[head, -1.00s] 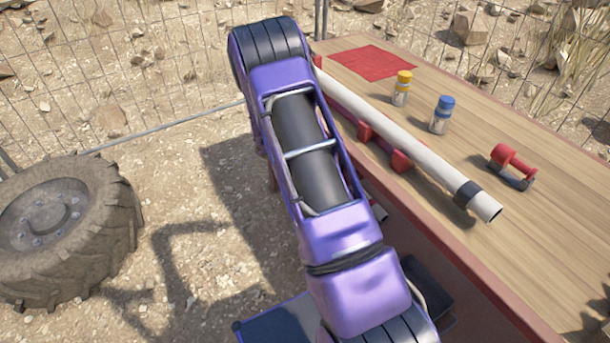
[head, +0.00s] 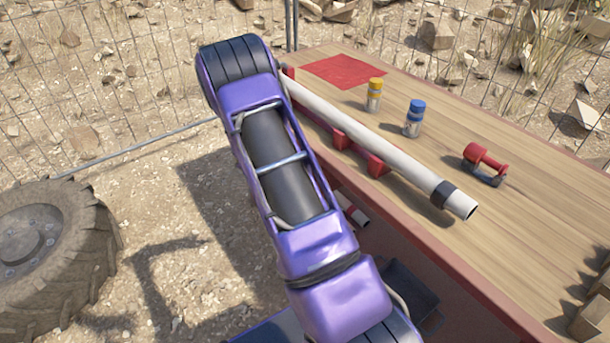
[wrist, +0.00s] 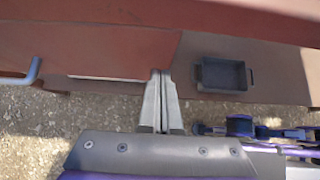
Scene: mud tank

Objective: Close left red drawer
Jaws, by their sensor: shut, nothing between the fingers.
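In the wrist view my gripper (wrist: 163,77) is shut and empty, its two fingers pressed together. Its tips overlap the lower right part of a reddish-brown panel (wrist: 95,42), which seems to be the left red drawer's front. I cannot tell whether they touch it, or how far the drawer stands out. A blue bar (wrist: 31,74), perhaps a handle, shows at the left edge. In the head view my purple arm reaches along the near side of the workbench (head: 500,240); the gripper and the drawer are hidden there.
A dark tray (wrist: 223,73) sits right of the fingers under the bench. On the bench top are a long white pipe (head: 390,160), a yellow-capped bottle (head: 374,95), a blue-capped bottle (head: 414,120) and a red tool (head: 485,160). A large tyre (head: 45,255) lies left on gravel.

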